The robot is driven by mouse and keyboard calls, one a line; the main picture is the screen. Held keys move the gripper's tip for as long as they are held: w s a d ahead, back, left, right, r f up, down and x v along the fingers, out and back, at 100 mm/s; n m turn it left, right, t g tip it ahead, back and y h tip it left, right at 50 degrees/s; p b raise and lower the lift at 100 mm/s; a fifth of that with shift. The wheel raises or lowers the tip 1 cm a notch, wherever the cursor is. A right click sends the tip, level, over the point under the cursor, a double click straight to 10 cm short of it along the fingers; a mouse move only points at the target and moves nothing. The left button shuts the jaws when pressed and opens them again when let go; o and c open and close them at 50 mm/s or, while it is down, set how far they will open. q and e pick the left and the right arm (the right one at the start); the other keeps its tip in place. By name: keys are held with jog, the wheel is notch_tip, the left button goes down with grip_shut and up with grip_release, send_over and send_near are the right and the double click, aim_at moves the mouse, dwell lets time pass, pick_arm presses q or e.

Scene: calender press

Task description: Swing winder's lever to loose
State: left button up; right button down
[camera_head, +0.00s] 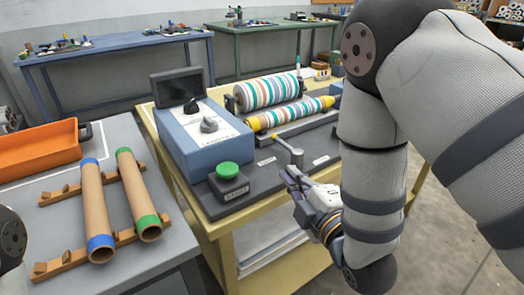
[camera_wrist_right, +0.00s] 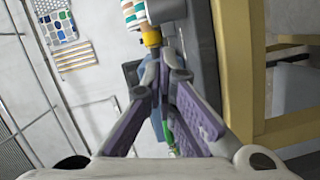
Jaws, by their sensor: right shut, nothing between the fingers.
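A yellow roll end (camera_wrist_right: 151,38) shows just beyond the tips. My left gripper is out of view.
A blue control box (camera_head: 203,135) with knobs and a screen, and a green push button (camera_head: 228,170), stand left of the lever. Cardboard tubes (camera_head: 97,215) lie on wooden racks on the grey table, near an orange tray (camera_head: 38,150). My right arm hides the machine's right side.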

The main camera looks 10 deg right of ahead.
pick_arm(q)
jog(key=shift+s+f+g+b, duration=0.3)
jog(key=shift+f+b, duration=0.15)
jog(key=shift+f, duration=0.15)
pick_arm(e)
jog(key=w, duration=0.7)
jog(key=w+a, duration=0.1)
jog(key=w, duration=0.3)
jog(key=shift+r, duration=0.1)
jog(key=shift+d, duration=0.1)
